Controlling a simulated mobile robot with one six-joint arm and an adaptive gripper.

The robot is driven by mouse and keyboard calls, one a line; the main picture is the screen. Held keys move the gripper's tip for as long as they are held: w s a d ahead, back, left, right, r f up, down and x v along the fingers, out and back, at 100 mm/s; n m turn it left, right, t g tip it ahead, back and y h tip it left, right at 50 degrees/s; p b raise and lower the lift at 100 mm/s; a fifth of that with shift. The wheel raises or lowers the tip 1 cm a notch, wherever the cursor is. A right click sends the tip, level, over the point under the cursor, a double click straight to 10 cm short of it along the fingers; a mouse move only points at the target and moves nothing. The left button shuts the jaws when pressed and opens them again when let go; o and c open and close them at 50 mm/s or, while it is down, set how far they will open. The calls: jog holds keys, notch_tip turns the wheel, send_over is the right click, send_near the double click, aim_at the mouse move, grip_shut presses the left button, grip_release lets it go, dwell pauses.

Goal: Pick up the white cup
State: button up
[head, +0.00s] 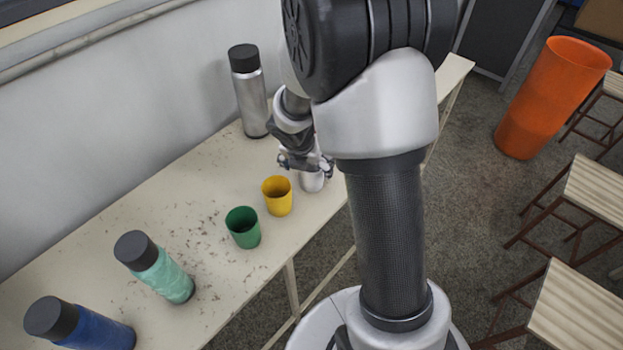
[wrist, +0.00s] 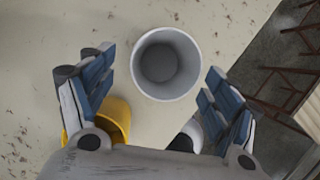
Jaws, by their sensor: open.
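The white cup (head: 312,180) stands upright on the cream table, partly hidden behind my gripper and arm in the head view. In the wrist view the white cup (wrist: 166,63) shows from above, its mouth open and empty. My gripper (head: 305,168) is open, close over the cup. In the wrist view the two blue-padded fingers of my gripper (wrist: 157,85) are spread to the left and right of the cup's near side. The cup sits a little beyond the fingertips, and no contact shows.
A yellow cup (head: 277,197) stands just left of the white cup, partly under the left finger in the wrist view (wrist: 112,120). A green cup (head: 243,228), steel bottle (head: 250,95), mint bottle (head: 155,268) and blue bottle (head: 80,325) share the table (head: 190,190). An orange bin (head: 550,98) stands right.

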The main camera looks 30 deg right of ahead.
jog(key=b+x, duration=0.1)
jog(key=x, duration=0.1)
jog(key=b+x, duration=0.2)
jog(key=x, duration=0.1)
jog(key=shift+s+d+f, duration=0.1)
jog(key=shift+s+f, duration=0.1)
jog(key=shift+f, duration=0.05)
jog(key=shift+r, duration=0.1)
jog(key=shift+c, duration=0.3)
jog(key=c, duration=1.1)
